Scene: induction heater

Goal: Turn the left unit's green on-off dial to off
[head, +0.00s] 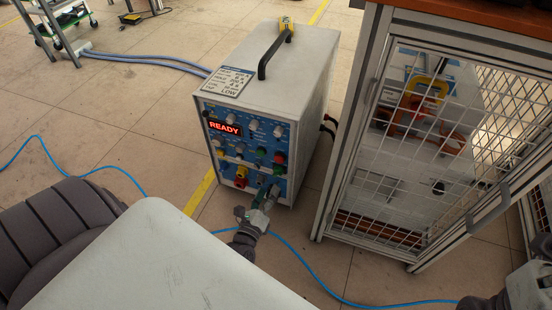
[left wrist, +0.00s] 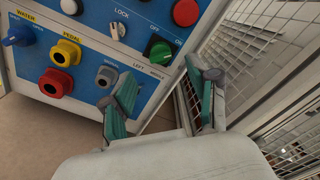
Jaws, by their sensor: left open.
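The left unit (head: 247,100) is a light grey box with a blue control panel and a lit red READY display. Its green on-off dial (head: 278,169) sits low on the panel's right side, just below a red button. In the left wrist view the green dial (left wrist: 157,49) shows beside OFF and ON labels; I cannot tell which way it points. My left gripper (head: 269,191) is open and empty in front of the panel's lower right. In the left wrist view its two teal-padded fingers (left wrist: 160,68) stand apart, just below the dial. My right gripper's fingers are not clear at the lower right.
A red button (left wrist: 186,12) is close above the dial. A mesh-doored cabinet (head: 425,140) stands right of the unit. A blue cable (head: 320,280) crosses the floor.

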